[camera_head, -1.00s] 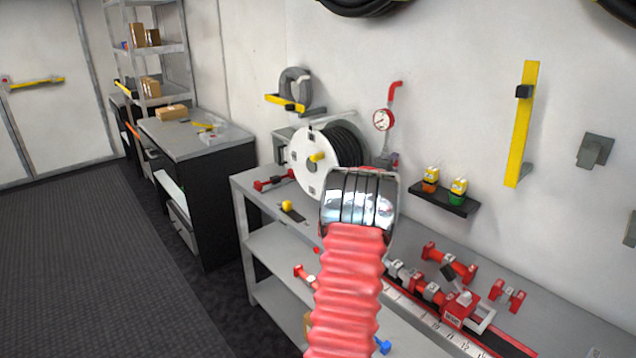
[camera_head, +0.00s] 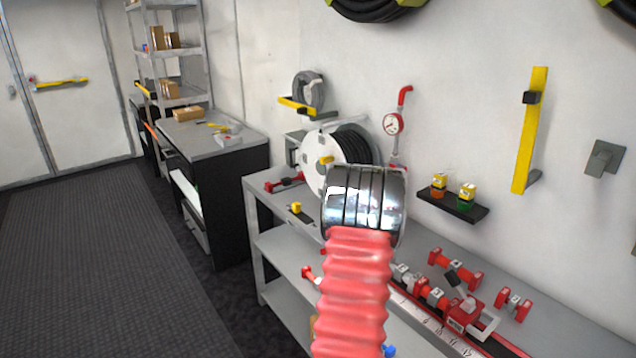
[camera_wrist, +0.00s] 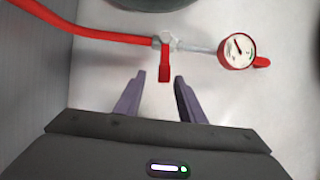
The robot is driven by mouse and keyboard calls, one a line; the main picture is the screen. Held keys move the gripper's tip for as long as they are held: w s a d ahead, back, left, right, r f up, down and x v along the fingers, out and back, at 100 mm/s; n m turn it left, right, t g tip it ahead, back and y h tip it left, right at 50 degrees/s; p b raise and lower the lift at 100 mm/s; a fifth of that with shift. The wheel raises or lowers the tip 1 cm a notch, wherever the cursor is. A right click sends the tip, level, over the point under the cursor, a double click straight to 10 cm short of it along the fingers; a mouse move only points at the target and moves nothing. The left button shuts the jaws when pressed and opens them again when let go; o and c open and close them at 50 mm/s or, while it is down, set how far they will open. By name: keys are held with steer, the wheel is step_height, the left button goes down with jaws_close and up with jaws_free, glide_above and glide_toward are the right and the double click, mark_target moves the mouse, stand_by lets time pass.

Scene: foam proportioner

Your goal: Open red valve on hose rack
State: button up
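In the wrist view, the red valve handle (camera_wrist: 164,62) hangs from a fitting between a red hose (camera_wrist: 85,32) and a grey pipe, left of a round gauge (camera_wrist: 237,50). My gripper (camera_wrist: 159,78) is open and empty. Its two dark fingers point toward the handle, which shows ahead of the gap between their tips; I cannot tell whether they touch it. In the head view, the gauge (camera_head: 393,124) and red pipe (camera_head: 404,95) are on the wall beside the white hose reel (camera_head: 322,165). My arm hides part of that area, and the gripper is not visible there.
A grey workbench (camera_head: 405,245) runs along the wall, carrying red fittings (camera_head: 458,268) and a ruler. A second bench (camera_head: 205,140) and shelving stand at the left. The dark floor (camera_head: 95,250) at the left is clear.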

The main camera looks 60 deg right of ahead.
steer(key=a, duration=0.8)
steer(key=w+a+r+n+t+y, duration=0.1)
steer(key=w+a+n+t, duration=0.2)
steer(key=w+a, duration=0.3)
steer(key=w+a+r+n+t+y, duration=0.2)
steer(key=w+a, duration=0.4)
steer(key=w, duration=0.5)
steer(key=n+t, duration=0.1)
steer(key=n, duration=0.1)
steer(key=shift+w+r+n, duration=0.3)
steer(key=shift+c, duration=0.5)
